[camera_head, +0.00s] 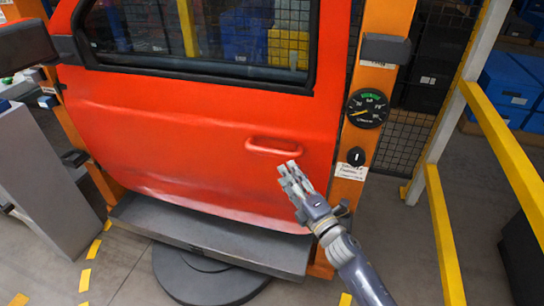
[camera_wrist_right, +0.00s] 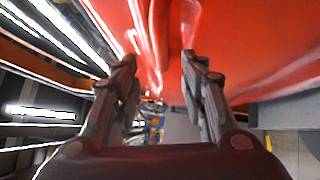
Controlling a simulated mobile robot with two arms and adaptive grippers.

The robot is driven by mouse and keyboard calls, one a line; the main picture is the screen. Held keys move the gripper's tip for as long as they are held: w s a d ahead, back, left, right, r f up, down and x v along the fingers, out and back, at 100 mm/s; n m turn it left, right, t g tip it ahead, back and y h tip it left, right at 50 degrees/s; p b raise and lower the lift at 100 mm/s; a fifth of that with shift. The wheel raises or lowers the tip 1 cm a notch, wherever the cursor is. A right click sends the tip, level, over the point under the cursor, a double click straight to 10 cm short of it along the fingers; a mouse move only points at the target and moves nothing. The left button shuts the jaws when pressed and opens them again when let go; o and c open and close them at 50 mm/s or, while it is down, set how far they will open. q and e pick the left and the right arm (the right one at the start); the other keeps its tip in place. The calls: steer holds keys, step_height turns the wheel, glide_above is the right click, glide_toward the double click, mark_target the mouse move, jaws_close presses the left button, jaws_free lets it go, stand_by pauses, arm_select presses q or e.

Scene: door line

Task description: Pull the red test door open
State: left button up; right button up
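The red test door (camera_head: 190,130) stands upright in its orange frame and looks shut, with a dark-trimmed window in its upper part. Its red handle (camera_head: 274,146) is a horizontal pull bar near the door's right side. My right gripper (camera_head: 287,172) is just below and in front of the handle in the head view, apparently not holding it. In the right wrist view, the two fingers of this gripper (camera_wrist_right: 160,60) are spread with a gap between them. A red bar-like shape, likely the handle (camera_wrist_right: 175,30), shows ahead of the gap. My left gripper is not in view.
A round gauge (camera_head: 367,108) and a black knob (camera_head: 356,156) sit on the orange post right of the door. A dark sill (camera_head: 210,240) runs beneath the door. Yellow rails (camera_head: 500,140) stand at the right; a grey cabinet (camera_head: 40,180) stands at the left.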

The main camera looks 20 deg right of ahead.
mark_target(274, 156)
steer(key=f+x, duration=0.1)
steer(key=x, duration=0.7)
steer(key=shift+r+p, duration=0.3)
steer(key=shift+r, duration=0.1)
steer(key=shift+c, duration=0.6)
jaws_close()
